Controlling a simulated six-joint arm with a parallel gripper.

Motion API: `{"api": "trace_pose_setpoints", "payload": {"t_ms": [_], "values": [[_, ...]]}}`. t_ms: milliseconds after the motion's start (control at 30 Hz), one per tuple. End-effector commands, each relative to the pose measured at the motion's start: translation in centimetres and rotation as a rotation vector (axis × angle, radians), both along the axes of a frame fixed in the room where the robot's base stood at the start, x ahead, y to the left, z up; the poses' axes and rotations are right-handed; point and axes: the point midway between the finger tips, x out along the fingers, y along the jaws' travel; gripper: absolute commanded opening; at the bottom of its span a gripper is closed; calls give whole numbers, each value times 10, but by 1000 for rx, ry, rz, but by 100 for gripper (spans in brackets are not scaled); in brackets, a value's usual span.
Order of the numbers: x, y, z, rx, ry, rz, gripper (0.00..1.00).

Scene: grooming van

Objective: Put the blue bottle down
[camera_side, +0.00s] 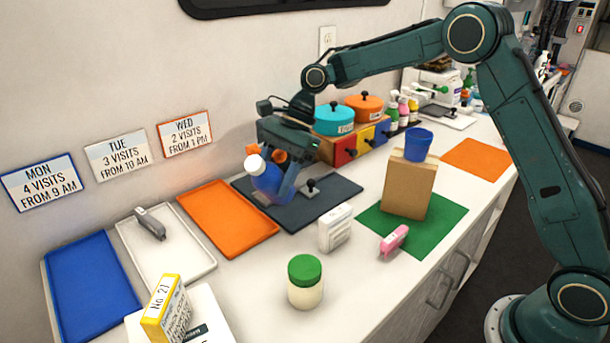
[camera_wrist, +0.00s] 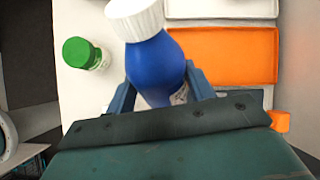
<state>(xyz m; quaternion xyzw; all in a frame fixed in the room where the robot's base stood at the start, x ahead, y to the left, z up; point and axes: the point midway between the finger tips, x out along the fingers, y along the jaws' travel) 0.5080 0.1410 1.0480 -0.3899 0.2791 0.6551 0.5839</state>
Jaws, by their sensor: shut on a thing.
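The blue bottle (camera_side: 269,184) has a white cap and is tilted in my gripper (camera_side: 283,190), above the dark grey mat (camera_side: 338,190) on the counter. In the wrist view the bottle (camera_wrist: 157,68) fills the space between the two fingers of my gripper (camera_wrist: 160,85), its white cap pointing away from my palm. My gripper is shut on the bottle's body. The bottle's underside is hidden by the gripper in the wrist view.
An orange tray (camera_side: 228,218), a white tray (camera_side: 192,246) and a blue tray (camera_side: 90,290) lie left of the mat. A green-lidded jar (camera_side: 305,281) and a white box (camera_side: 335,228) stand in front. A brown bag (camera_side: 408,187) stands on a green mat (camera_side: 440,222).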

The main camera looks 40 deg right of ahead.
Motion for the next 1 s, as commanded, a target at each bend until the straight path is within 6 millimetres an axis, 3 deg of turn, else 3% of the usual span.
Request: {"api": "trace_pose_setpoints", "payload": {"t_ms": [500,1000], "values": [[0,20,37,418,38,-398,18],[-3,28,64,627,16,-511,18]]}}
